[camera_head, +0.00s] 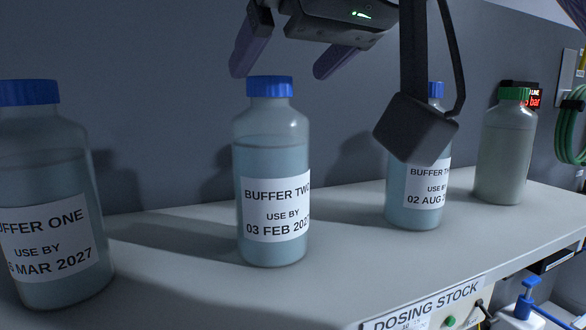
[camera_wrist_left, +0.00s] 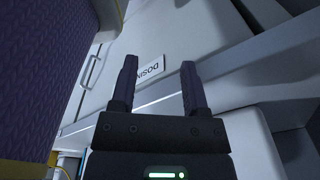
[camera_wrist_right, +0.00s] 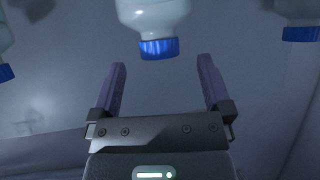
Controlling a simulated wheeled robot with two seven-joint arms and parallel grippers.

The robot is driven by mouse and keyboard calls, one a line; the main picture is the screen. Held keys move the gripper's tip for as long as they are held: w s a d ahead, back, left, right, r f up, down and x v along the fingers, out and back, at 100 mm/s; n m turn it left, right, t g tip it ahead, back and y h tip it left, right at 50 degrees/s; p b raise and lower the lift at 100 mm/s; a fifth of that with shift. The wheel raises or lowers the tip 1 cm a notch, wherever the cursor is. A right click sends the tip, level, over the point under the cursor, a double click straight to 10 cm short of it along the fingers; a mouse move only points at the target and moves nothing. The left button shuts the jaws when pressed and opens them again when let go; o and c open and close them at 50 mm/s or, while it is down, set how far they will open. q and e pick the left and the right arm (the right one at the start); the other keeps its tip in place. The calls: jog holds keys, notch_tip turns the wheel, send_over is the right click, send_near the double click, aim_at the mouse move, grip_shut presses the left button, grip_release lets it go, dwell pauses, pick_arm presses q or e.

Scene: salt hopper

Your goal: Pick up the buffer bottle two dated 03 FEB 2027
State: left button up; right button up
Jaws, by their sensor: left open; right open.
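The buffer bottle two (camera_head: 272,150), clear with pale blue liquid and a blue cap, stands upright on the shelf; its label reads BUFFER TWO, USE BY 03 FEB 202, the last digit cut off by the bottle's curve. My right gripper (camera_head: 279,74) is open and empty at the height of its cap, fingers pointing down. In the right wrist view the gripper (camera_wrist_right: 161,62) has a blue-capped bottle (camera_wrist_right: 153,14) ahead, its cap near the gap between the fingertips, not gripped.
Buffer one bottle (camera_head: 45,170) stands at left. Another blue-capped bottle (camera_head: 415,210), dated 02 AUG, is partly hidden behind a dark grey block on an arm (camera_head: 416,130). A green-capped bottle (camera_head: 505,150) stands further right. The white shelf (camera_head: 340,250) is clear between bottles; a grey wall rises behind.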

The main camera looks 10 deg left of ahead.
aim_at(262, 93)
jog(key=p+x, duration=0.2)
jog(key=x, duration=0.4)
jog(key=shift+w+a, duration=0.2)
jog(key=shift+w, duration=0.05)
jog(key=shift+s+d, duration=0.1)
grip_shut()
